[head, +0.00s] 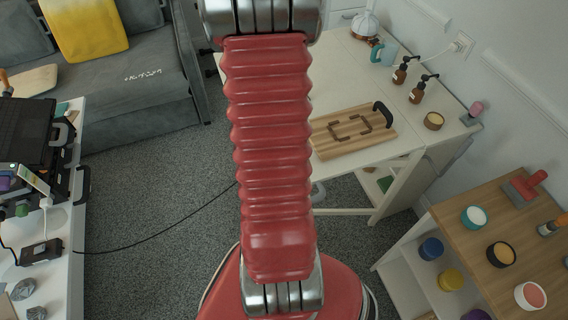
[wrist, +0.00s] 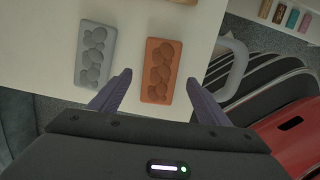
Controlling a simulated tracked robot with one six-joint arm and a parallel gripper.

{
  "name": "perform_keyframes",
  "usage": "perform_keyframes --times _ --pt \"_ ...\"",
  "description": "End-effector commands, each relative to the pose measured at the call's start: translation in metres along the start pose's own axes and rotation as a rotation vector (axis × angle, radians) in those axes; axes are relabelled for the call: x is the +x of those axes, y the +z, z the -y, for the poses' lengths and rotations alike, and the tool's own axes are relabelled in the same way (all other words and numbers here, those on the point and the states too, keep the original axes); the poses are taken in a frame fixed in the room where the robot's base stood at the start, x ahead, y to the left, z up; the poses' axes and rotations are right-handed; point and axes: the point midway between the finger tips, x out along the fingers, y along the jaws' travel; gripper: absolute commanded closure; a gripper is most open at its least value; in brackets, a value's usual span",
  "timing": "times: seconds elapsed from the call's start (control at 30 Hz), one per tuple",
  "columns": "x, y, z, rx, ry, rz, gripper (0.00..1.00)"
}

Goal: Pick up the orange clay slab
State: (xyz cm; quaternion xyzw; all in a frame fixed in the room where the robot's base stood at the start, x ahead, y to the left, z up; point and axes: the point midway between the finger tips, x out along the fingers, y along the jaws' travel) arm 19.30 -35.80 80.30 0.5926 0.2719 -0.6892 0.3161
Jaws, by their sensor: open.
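The orange clay slab (wrist: 161,71) lies on a white surface (wrist: 115,25) in the wrist view, with rounded shapes on its top. My gripper (wrist: 158,85) is open, its two dark fingers apart. The fingertips appear on either side of the slab's lower part in the picture. I cannot tell how high they are above the surface, and nothing is seen held. In the head view my red arm covers the middle, and neither the gripper nor the orange slab shows.
A grey slab (wrist: 96,54) of similar shape lies left of the orange one. A grey loop handle (wrist: 232,68) is close on the right. In the head view, a wooden board (head: 352,131) and brown pump bottles (head: 417,94) stand on the white table (head: 335,87).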

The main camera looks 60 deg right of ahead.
Motion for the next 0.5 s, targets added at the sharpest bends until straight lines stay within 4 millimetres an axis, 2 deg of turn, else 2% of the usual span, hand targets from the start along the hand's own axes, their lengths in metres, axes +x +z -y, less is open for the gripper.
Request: perform_keyframes --times 0.2,0.5 --pt "0.022 0.0 0.001 0.001 -0.003 -0.001 0.3" --pt "0.027 0.0 0.0 0.001 0.0 0.0 0.3"
